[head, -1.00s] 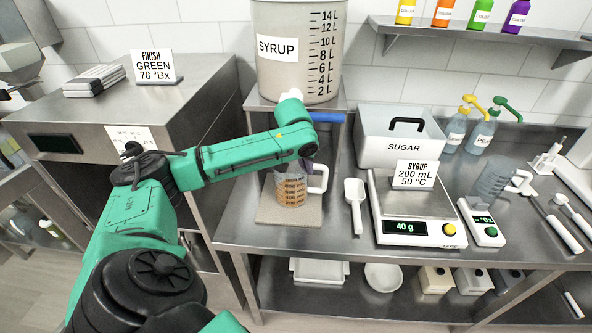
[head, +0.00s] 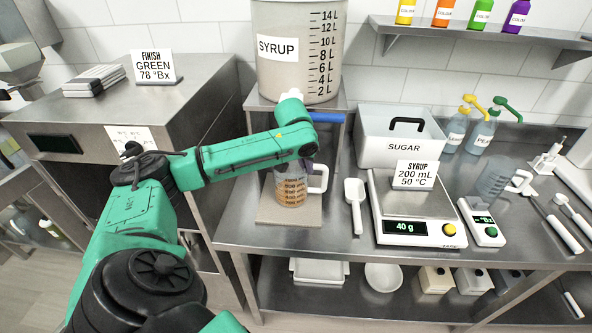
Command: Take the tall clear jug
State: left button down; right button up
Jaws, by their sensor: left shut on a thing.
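The tall clear jug (head: 290,190) stands upright on a tan board under the syrup bucket. It has printed level marks, amber contents in its lower part and a white handle (head: 319,179) on its right. My left gripper (head: 308,165) is at the top of the jug and is shut on it. My own wrist hides most of the fingers and the jug's rim, so the exact place of the grip is hidden. My right gripper is out of view.
The syrup bucket (head: 298,50) stands on a metal stand above the jug, with a blue bar (head: 328,117) at its front. A white scoop (head: 355,203), a scale (head: 408,228) and a sugar bin (head: 385,150) are to the right. Another clear jug (head: 492,180) stands farther right.

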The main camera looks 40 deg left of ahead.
pick_arm(q)
jog(key=shift+r, duration=0.2)
jog(key=shift+w+r+b, duration=0.1)
jog(key=shift+r+b, duration=0.25)
jog(key=shift+r, duration=0.1)
notch_tip(320, 180, up, 2)
jog(key=shift+r+b, duration=0.2)
jog(key=shift+b, duration=0.35)
jog(key=s+d+b, duration=0.2)
jog(key=s+b, duration=0.4)
jog(key=s, duration=0.2)
jog(key=s+d+b, duration=0.2)
jog(key=s+b, duration=0.5)
jog(key=s, duration=0.2)
jog(key=shift+s+d, duration=0.25)
jog(key=c, duration=1.6)
grip_release()
jog(key=shift+s, duration=0.1)
